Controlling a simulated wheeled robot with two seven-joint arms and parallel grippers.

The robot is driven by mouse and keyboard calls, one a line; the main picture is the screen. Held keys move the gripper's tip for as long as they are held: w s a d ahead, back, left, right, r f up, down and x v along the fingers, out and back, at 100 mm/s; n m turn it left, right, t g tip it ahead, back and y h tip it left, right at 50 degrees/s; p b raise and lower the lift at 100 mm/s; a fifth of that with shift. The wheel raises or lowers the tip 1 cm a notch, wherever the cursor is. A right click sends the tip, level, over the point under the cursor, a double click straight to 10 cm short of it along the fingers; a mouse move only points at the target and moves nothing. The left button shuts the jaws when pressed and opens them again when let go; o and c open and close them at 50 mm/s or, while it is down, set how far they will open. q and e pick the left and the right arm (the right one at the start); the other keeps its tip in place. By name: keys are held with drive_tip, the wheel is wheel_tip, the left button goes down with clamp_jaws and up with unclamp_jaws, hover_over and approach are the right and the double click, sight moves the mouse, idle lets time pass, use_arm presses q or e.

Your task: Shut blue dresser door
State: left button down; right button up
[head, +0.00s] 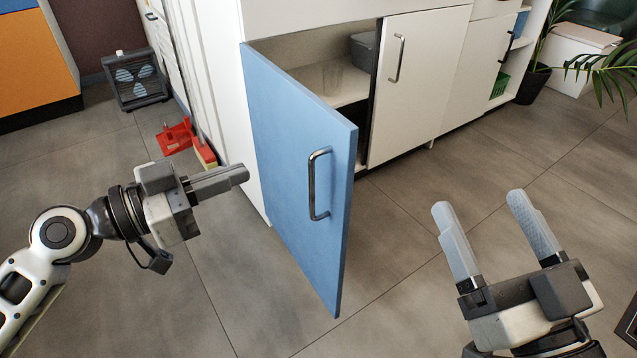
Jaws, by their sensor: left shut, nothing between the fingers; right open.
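The blue dresser door (285,160) stands wide open, hinged at its left edge and swung out toward me. Its metal bar handle (313,185) is on the face turned to the left and front. The white dresser (430,75) shows an open compartment with a shelf behind the door. My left gripper (244,174) is shut and empty, its fingertips just left of the door, near or over its hinge-side edge in the picture; I cannot tell if they touch. My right gripper (480,205) is open and empty, right of the door above the floor.
A grey bin (364,50) sits inside the compartment. A white door (415,85) beside it is closed. Red items (175,137) lie on the floor at the left, near a dark fan box (137,80). A potted plant (532,85) stands at the right. Tiled floor before the dresser is clear.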

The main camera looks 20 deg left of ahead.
use_arm(q)
drive_tip(key=p, duration=0.3)
approach(337, 138)
drive_tip(key=x, duration=0.6)
drive_tip(key=shift+w+d+f, duration=0.1)
drive_tip(key=shift+w+d, duration=0.15)
drive_tip(key=shift+w, duration=0.15)
use_arm(e)
drive_tip(key=f+m+g, duration=0.1)
drive_tip(key=s+f+m+g+h, duration=0.1)
drive_tip(key=f, duration=0.1)
drive_tip(key=s+a+f+m+g, duration=0.1)
drive_tip(key=f+m, duration=0.1)
drive_tip(key=shift+f+h, duration=0.25)
drive_tip(key=shift+h, duration=0.15)
drive_tip(key=shift+d, duration=0.1)
